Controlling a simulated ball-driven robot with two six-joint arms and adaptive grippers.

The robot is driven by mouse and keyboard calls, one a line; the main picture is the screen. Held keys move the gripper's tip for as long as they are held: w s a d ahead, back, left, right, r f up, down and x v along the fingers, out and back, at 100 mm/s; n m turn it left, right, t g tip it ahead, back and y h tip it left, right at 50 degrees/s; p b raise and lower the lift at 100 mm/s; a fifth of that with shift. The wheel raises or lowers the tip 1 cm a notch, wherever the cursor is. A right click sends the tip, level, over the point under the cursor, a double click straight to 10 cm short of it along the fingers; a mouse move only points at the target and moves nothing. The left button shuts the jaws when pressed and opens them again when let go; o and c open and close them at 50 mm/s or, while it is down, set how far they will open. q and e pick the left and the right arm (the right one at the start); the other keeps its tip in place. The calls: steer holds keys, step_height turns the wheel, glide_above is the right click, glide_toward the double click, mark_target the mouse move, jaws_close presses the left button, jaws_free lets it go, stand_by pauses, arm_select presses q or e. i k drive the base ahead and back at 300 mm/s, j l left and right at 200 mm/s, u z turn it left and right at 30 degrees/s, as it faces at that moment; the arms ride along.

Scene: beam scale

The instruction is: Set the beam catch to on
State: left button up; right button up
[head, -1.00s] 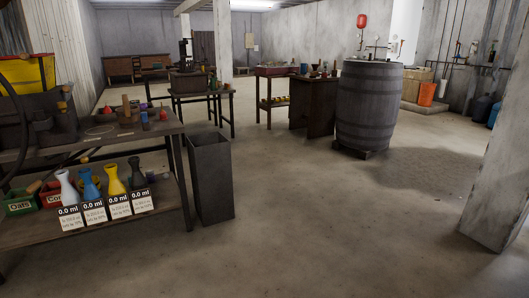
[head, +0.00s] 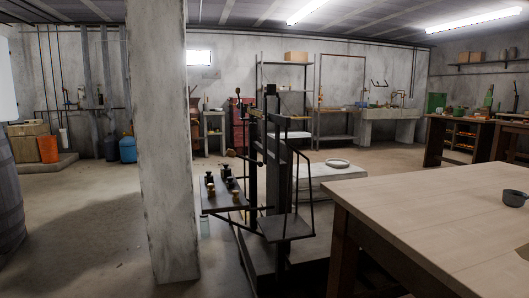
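The beam scale (head: 272,185) stands in the middle of the head view, a dark metal frame with an upright column and a platform low on the floor. Its beam sits near the top of the column. A side shelf (head: 222,196) on its left carries several small dark and brassy weights (head: 228,184). The beam catch is too small to make out at this distance, so its setting cannot be told. Neither of my grippers is in view.
A concrete pillar (head: 160,140) stands left of the scale. A wooden table (head: 440,215) with a dark cup (head: 514,198) fills the right foreground. A low white slab (head: 335,182) lies behind the scale. Floor between barrel (head: 8,200) and pillar is clear.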

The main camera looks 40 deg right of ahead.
mark_target(230, 153)
steer(key=i+l+z, duration=0.15)
steer(key=i, duration=0.45)
steer(key=i+l+z, duration=0.2)
steer(key=i, duration=0.4)
steer(key=i+j+z, duration=0.15)
steer(key=i, duration=0.3)
steer(key=i+j+z, duration=0.2)
steer(key=i, duration=0.25)
steer(key=j, duration=0.1)
